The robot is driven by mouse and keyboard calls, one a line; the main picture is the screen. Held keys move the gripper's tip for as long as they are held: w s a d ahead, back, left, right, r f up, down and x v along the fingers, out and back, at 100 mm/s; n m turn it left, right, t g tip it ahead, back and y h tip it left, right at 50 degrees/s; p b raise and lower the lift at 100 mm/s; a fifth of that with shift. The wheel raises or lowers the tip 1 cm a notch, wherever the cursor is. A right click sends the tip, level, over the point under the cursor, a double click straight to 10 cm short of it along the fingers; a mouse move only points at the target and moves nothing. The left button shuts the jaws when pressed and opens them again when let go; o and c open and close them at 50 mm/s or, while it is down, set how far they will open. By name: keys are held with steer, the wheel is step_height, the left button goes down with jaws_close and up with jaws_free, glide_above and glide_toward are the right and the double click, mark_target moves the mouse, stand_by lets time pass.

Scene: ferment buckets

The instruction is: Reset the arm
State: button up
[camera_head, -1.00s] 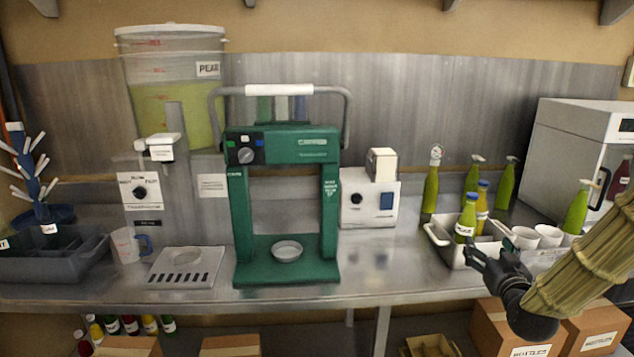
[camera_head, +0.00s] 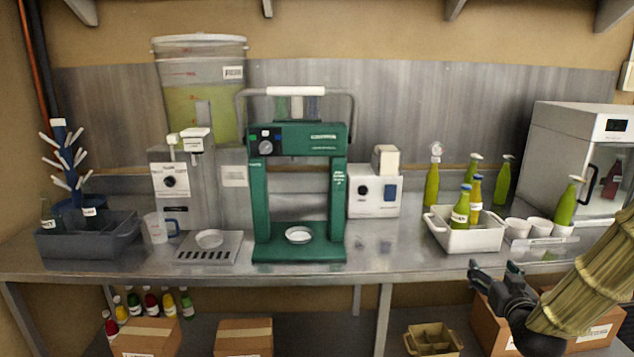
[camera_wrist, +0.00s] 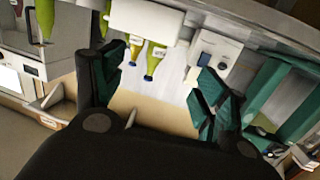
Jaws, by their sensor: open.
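My gripper (camera_head: 497,272) is at the lower right in the head view, in front of the bench's front edge and below the white bin. Its fingers are apart with nothing between them. In the wrist view my gripper (camera_wrist: 160,95) also shows open, with two dark green fingers spread. My arm, in a tan ribbed cover, reaches in from the right edge.
A white bin (camera_head: 470,238) with bottles stands on the metal bench (camera_head: 385,262), with white cups (camera_head: 517,227) beside it. A green press (camera_head: 298,252) stands mid-bench. Cardboard boxes (camera_head: 489,318) stand below, close to my gripper. A white cabinet (camera_head: 570,128) stands at right.

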steer(key=s+a+f+g+y+p, duration=0.1)
steer(key=s+a+f+g, duration=0.3)
steer(key=f, duration=0.5)
steer(key=s+a+f+n+g, duration=0.1)
steer(key=s+a+f+g, duration=0.1)
steer(key=s+a+f, duration=0.5)
steer(key=s+a+f+g+y+p, duration=0.15)
steer(key=s+f, duration=0.25)
steer(key=f, duration=0.7)
steer(key=s+a+f+g, duration=0.2)
steer(key=s+f+g, duration=0.1)
steer(key=s, duration=0.6)
steer(key=s+a+f+g, duration=0.2)
steer(key=s+f, duration=0.4)
steer(key=s, duration=0.3)
steer(key=s+a+f+g, duration=0.3)
steer(key=s+f+g, duration=0.1)
steer(key=s, duration=0.5)
steer(key=shift+s+f, duration=0.2)
steer(key=shift+f, duration=0.15)
